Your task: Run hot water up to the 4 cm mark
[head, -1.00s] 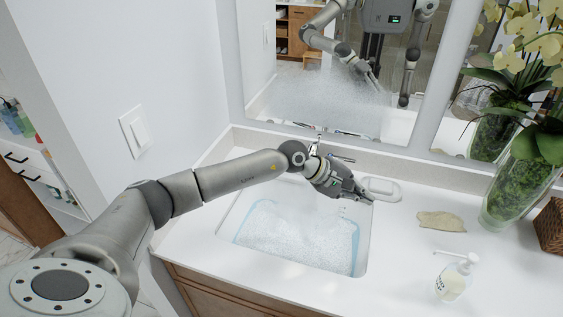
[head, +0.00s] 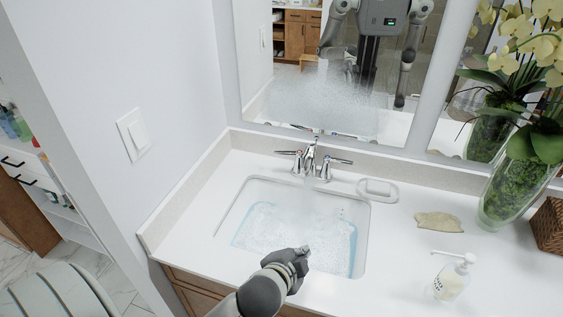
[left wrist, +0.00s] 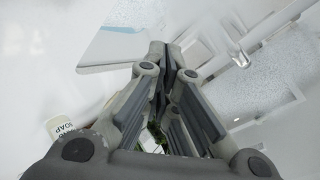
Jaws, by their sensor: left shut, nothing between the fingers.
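The white sink (head: 232,205) is set in the counter and holds water (head: 285,225) with a rippled white surface and light blue edges. No 4 cm mark can be made out. The chrome faucet (head: 311,158) stands behind it, with a left handle (head: 292,153) and a right handle (head: 338,161) pointing outward. I cannot tell for sure whether a stream runs from the spout. My left gripper (head: 305,250) is shut and empty over the front of the sink, apart from the faucet; its closed fingers show in the left wrist view (left wrist: 163,50). My right gripper is not in view.
A soap dish (head: 378,189) is right of the faucet. A beige sponge-like piece (head: 440,222), a soap pump bottle (head: 452,280), a vase (head: 510,195) and a woven basket (head: 549,225) stand farther right. The mirror (head: 330,105) is fogged low down. The left counter is clear.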

